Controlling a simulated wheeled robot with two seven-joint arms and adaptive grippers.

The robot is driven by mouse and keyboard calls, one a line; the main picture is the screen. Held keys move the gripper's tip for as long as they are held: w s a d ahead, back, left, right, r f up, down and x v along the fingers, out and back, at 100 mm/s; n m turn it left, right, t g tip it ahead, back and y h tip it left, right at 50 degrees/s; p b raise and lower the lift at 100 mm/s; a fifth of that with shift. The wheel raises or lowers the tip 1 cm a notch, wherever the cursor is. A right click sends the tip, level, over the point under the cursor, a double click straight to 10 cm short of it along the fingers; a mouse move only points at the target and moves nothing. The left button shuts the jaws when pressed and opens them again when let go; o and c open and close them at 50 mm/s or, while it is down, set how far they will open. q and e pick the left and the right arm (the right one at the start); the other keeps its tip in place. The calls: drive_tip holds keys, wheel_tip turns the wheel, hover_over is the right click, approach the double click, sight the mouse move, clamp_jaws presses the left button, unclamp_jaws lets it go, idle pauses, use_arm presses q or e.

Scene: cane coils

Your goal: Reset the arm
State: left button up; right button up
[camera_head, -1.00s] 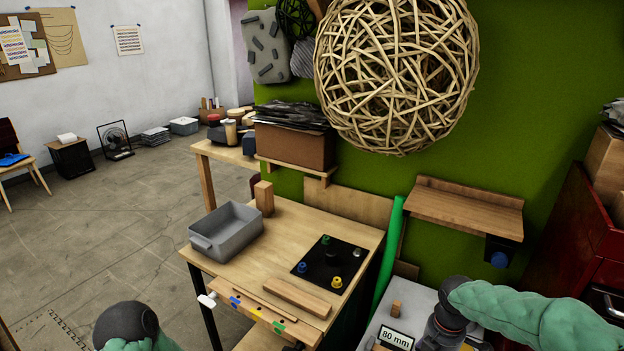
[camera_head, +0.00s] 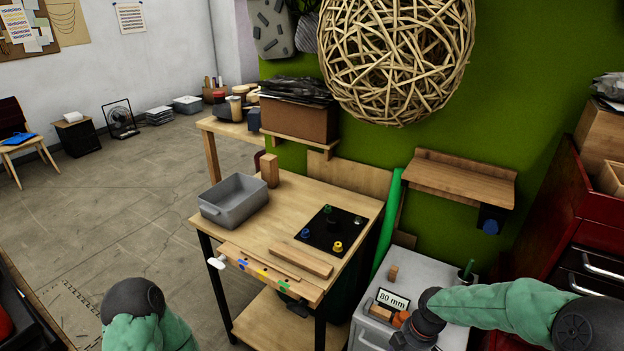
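My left arm, in a green sleeve with a dark rounded joint, rises from the bottom left of the head view. Its gripper is out of frame. My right arm, also green-sleeved, comes in from the right edge above a light grey cabinet. Its dark joints reach down toward the bottom edge beside an "80 mm" sign (camera_head: 393,298). No fingertips of the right gripper show. I cannot see whether either hand holds anything.
A wooden workbench (camera_head: 290,215) bears a grey bin (camera_head: 234,203), a black pegged board (camera_head: 331,231) and a wooden bar (camera_head: 301,260). A large woven cane ball (camera_head: 397,60) hangs above. A wooden shelf (camera_head: 460,182) and red cabinet (camera_head: 545,235) stand right. Open floor lies left.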

drive_tip(key=s+a+f+m+y, duration=0.1)
drive_tip(key=s+a+f+m, duration=0.6)
drive_tip(key=f+m, duration=0.1)
drive_tip(key=s+a+f+m+y, duration=0.1)
drive_tip(key=s+a+f+m, duration=0.5)
drive_tip(key=f, duration=0.5)
drive_tip(key=shift+s+a+m, duration=0.35)
drive_tip(key=shift+s+m, duration=0.95)
drive_tip(key=shift+m, duration=0.4)
idle(0.3)
